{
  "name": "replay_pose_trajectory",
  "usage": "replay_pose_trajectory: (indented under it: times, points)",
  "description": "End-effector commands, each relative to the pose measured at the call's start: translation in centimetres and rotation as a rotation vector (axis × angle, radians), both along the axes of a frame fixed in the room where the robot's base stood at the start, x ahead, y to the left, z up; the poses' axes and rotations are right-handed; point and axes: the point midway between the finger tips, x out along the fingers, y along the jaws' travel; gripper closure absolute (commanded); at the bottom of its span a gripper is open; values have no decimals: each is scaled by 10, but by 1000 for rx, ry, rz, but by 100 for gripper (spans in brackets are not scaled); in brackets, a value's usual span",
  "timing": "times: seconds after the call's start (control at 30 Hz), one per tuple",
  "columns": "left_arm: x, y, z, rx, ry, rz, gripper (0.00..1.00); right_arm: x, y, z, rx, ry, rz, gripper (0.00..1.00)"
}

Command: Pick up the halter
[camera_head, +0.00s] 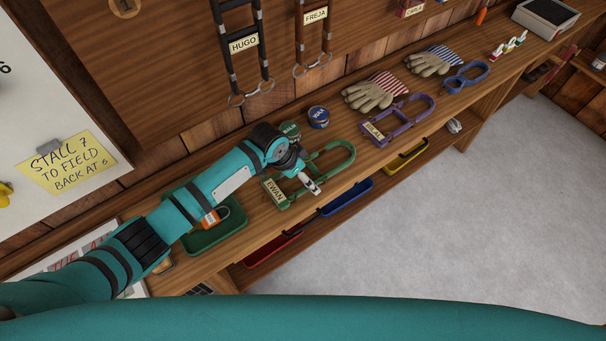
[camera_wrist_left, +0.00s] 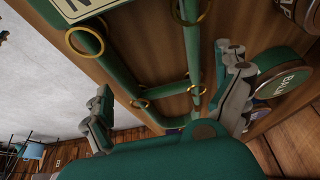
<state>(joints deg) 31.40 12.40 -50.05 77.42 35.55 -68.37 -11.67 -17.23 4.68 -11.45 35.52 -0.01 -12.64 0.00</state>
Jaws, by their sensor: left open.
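A green halter (camera_head: 349,160) with a name tag reading EWAN lies on the wooden bench. My left gripper (camera_head: 310,184) is over its middle in the head view. In the left wrist view the gripper (camera_wrist_left: 163,75) is open, with the halter's green straps (camera_wrist_left: 192,55) and brass rings showing between and beyond the fingers. I cannot tell whether a finger touches a strap. The gripper hides part of the halter in the head view. My right gripper is not in view.
Two round tins, green (camera_head: 290,131) and blue (camera_head: 318,117), stand behind the halter. A green tray (camera_head: 228,232) is to its left. A purple halter (camera_head: 400,124), gloves (camera_head: 371,94) and a blue halter (camera_head: 467,77) lie right. Coloured trays sit on the shelf below.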

Motion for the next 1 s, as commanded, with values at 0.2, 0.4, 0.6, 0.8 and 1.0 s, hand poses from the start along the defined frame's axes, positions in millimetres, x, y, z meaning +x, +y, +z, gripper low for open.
replay_pose_trajectory:
  times: [0.2, 0.4, 0.6, 0.8, 1.0]
  points:
    - [0, 0, -1, 0, 0, 1, 0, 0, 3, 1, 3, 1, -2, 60]
    - [0, 0, -4, 0, 0, 1, 0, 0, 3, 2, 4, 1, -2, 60]
    - [0, 0, -5, 0, 0, 0, 0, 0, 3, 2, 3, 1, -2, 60]
    - [0, 0, -5, 0, 0, 0, 12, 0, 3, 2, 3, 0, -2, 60]
    - [-1, 0, -5, 0, 2, -1, 38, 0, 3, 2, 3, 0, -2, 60]
